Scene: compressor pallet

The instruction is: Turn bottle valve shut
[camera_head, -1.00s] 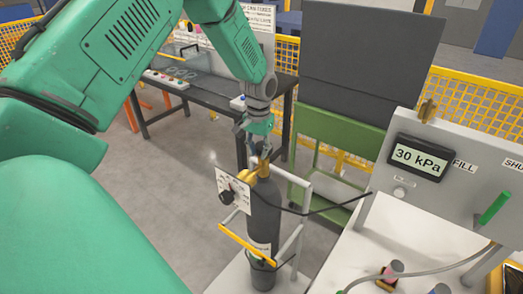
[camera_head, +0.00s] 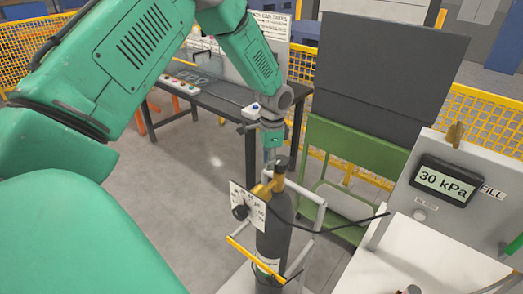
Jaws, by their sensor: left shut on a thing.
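The dark gas bottle (camera_head: 275,228) stands upright on a small trolley, with a brass valve (camera_head: 268,187) and a dark knob (camera_head: 282,161) on top. My left gripper (camera_head: 272,155) points down from its green arm onto the valve top. Its fingers are shut on the valve knob, though they are small and partly hidden here. My right gripper is out of view.
A grey panel with a display (camera_head: 443,180) reading 30 kPa stands at the right. A green cart (camera_head: 345,150) and a dark workbench (camera_head: 228,97) stand behind the bottle. Grey floor (camera_head: 190,190) is clear at the left. A dark hose runs rightward from the bottle.

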